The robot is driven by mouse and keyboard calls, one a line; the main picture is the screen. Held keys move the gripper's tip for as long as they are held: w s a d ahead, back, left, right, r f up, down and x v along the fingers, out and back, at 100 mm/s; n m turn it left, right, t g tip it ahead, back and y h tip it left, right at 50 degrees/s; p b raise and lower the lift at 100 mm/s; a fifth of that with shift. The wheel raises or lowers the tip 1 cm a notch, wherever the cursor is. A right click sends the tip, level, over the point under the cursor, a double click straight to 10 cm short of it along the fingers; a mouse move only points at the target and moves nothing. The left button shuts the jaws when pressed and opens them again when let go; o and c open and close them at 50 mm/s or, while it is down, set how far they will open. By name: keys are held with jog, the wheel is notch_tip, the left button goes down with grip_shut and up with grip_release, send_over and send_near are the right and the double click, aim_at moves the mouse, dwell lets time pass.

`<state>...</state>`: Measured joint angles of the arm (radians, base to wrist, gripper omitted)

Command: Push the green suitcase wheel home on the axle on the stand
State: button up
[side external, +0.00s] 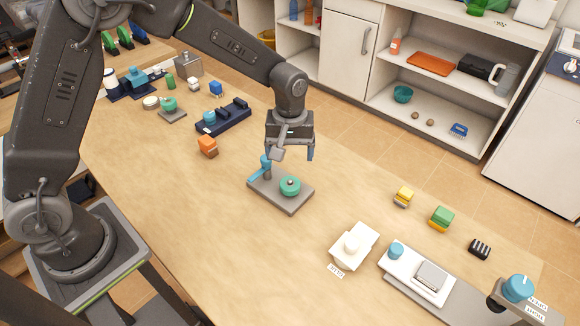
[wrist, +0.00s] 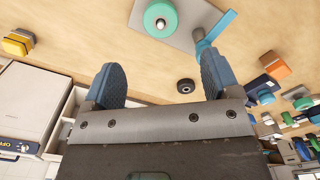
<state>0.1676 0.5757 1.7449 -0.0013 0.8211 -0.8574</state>
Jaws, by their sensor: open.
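The green wheel (side external: 290,186) sits around the axle on the grey stand (side external: 265,198), with the axle's tip showing at its centre. How far down the axle it sits I cannot tell. The wheel (wrist: 160,18) also shows at the top of the wrist view, on the stand's plate (wrist: 190,37). A blue upright arm (side external: 262,168) rises from the stand's left end. My gripper (side external: 290,156) is open and empty, above and behind the stand. In the wrist view its two blue fingers (wrist: 162,76) are spread wide, apart from the wheel.
A small black ring (wrist: 186,86) lies on the table past my fingers. An orange block (side external: 207,146) and dark blue tray (side external: 223,118) stand at the back left. A white block (side external: 354,246) and white scale (side external: 415,275) stand at the front right. The table left of the stand is clear.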

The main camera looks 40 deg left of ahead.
jog(key=shift+r, duration=1.25)
jog(key=s+a+r+m+t, duration=0.3)
jog(key=s+a+r+m, duration=0.15)
jog(key=s+r, duration=0.75)
jog(key=s+a+r+m+t, duration=0.2)
jog(key=s+a+r+m, duration=0.1)
jog(key=s, duration=0.8)
jog(key=shift+s+r+t, duration=0.2)
jog(key=shift+r+t, duration=0.1)
jog(key=shift+r, duration=0.35)
jog(key=shift+m, duration=0.25)
jog(key=shift+c, duration=0.3)
